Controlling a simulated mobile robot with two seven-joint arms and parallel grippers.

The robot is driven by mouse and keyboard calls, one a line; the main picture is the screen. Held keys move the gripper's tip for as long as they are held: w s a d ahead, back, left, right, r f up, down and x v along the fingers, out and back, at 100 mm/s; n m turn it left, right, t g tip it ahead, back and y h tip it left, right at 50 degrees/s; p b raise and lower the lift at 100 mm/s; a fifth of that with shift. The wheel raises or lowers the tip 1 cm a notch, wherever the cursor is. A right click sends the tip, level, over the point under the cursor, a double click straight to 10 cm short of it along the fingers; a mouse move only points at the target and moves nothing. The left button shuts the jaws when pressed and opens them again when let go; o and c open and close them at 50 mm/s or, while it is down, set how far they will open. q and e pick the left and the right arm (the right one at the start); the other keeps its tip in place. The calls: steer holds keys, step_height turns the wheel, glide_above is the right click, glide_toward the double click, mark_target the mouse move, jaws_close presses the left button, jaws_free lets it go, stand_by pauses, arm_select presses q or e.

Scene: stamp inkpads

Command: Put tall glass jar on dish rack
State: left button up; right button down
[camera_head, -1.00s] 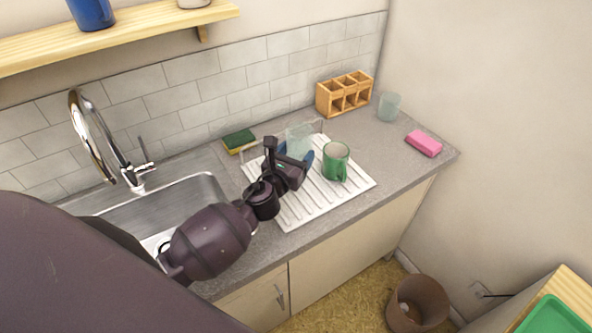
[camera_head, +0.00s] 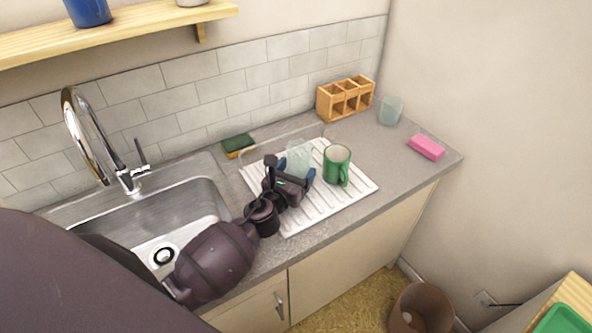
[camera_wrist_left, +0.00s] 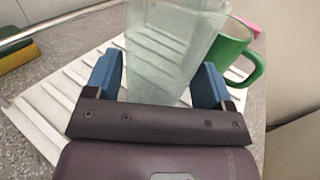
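The tall glass jar (camera_head: 298,158) is pale, clear and square-sided. It is over the white ridged dish rack (camera_head: 342,204) on the counter, left of the green mug. My left gripper (camera_head: 296,172) has its blue fingers on either side of the jar. My right gripper is not in view.
A green mug (camera_head: 336,166) stands on the rack just right of the jar. A sponge (camera_head: 238,146), a wooden compartment box (camera_head: 345,98), a glass cup (camera_head: 391,111) and a pink block (camera_head: 426,147) lie around the rack. The sink (camera_head: 180,213) is at the left.

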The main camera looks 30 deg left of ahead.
arm_select(q)
steer(key=shift+o, duration=1.2)
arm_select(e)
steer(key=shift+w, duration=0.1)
arm_select(q)
steer(key=shift+s+r, duration=0.2)
steer(key=s, duration=0.5)
steer(key=shift+s+f, duration=0.1)
steer(key=shift+s, duration=0.2)
steer(key=s, duration=0.5)
steer(key=shift+d+b, duration=0.1)
steer(key=shift+b, duration=0.2)
steer(key=shift+s, duration=0.55)
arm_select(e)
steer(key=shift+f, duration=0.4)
